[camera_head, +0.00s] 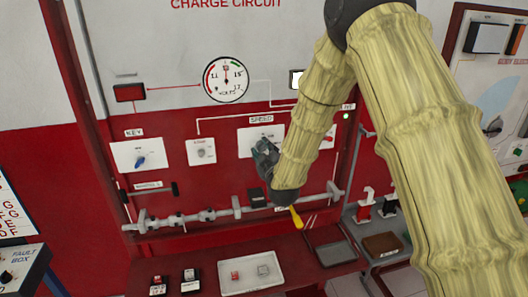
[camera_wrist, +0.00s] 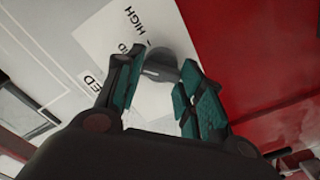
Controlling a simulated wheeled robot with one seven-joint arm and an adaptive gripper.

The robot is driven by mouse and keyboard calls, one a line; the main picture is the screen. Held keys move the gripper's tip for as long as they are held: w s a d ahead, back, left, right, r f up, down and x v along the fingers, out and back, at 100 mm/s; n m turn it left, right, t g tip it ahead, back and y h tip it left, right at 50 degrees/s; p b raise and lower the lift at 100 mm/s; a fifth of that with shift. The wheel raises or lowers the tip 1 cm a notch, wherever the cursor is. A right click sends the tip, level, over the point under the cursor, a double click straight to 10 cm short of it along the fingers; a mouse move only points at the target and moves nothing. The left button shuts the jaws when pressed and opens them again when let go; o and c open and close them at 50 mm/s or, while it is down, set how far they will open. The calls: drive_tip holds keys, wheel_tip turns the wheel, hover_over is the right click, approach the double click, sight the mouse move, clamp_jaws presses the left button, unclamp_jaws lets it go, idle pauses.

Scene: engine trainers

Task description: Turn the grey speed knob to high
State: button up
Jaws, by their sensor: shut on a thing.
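The grey speed knob (camera_wrist: 160,66) stands on a white plate (camera_wrist: 110,55) in the wrist view. The word HIGH is printed on the plate above and left of it, and other lettering is partly covered. My gripper (camera_wrist: 162,68) has its teal-padded fingers on either side of the knob, closed on it. In the head view the SPEED plate (camera_head: 250,139) is on the red panel, and my gripper (camera_head: 262,150) covers its lower part and hides the knob. The knob's exact pointing direction is hard to tell.
Left of the plate are another white plate with a small knob (camera_head: 201,151) and the blue key switch (camera_head: 140,161). A voltmeter (camera_head: 225,79) is above. A grey metal shaft (camera_head: 190,219) and a yellow-handled tool (camera_head: 296,217) are below, above a red shelf with a white tray (camera_head: 251,284).

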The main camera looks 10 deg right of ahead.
drive_tip(key=shift+f, duration=0.15)
drive_tip(key=m+b, duration=0.3)
drive_tip(key=b, duration=0.2)
drive_tip(key=shift+f+m, duration=0.1)
drive_tip(key=shift+m, duration=0.3)
drive_tip(key=m+b, duration=0.3)
drive_tip(key=b, duration=0.1)
drive_tip(key=shift+d+m, duration=0.15)
drive_tip(key=shift+m, duration=0.15)
drive_tip(key=shift+r+m+b, duration=0.25)
drive_tip(key=shift+m+b, duration=0.35)
drive_tip(key=shift+m, duration=0.1)
drive_tip(key=o, duration=1)
